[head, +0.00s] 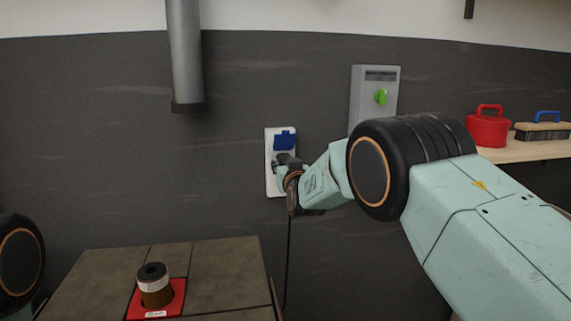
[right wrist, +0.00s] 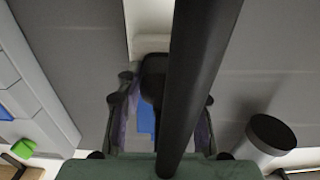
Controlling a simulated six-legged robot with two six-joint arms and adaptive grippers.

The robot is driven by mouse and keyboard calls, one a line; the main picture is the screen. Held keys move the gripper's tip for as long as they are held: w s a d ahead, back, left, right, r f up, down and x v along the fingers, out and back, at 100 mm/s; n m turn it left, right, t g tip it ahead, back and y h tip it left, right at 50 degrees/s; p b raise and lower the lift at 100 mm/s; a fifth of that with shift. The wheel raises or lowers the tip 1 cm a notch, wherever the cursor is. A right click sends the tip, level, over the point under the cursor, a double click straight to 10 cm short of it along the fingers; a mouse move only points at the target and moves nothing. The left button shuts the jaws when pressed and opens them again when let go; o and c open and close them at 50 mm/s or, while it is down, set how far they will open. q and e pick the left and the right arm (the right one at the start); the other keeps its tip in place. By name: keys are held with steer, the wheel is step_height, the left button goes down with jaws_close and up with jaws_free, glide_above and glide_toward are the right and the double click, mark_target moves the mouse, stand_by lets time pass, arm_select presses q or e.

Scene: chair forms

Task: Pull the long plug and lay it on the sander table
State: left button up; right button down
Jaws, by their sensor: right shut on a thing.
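The white wall socket (head: 271,180) with a raised blue lid (head: 285,140) is on the dark wall. My right gripper (head: 283,172) is at the socket's front. In the right wrist view its fingers (right wrist: 160,115) are shut on the black plug (right wrist: 153,82). The plug's black cord (right wrist: 200,70) crosses that view and hangs down the wall in the head view. The gripper hides most of the plug in the head view, so I cannot tell how far it sits in the socket. The sander table (head: 215,275) is at lower left, its tiled top bare around the spindle. My left gripper is out of view.
A spindle (head: 155,285) stands in a red insert (head: 176,302) on the sander table. A grey switch box (head: 366,95) with a green knob is right of the socket. A grey pipe (head: 185,55) hangs above.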

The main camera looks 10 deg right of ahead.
steer(key=shift+s, duration=0.2)
steer(key=shift+s, duration=0.15)
steer(key=shift+s+r+p, duration=0.2)
steer(key=shift+s+p, duration=0.3)
steer(key=shift+s, duration=0.35)
steer(key=shift+s+f, duration=0.15)
steer(key=shift+s+p, duration=0.65)
steer(key=shift+s, duration=0.35)
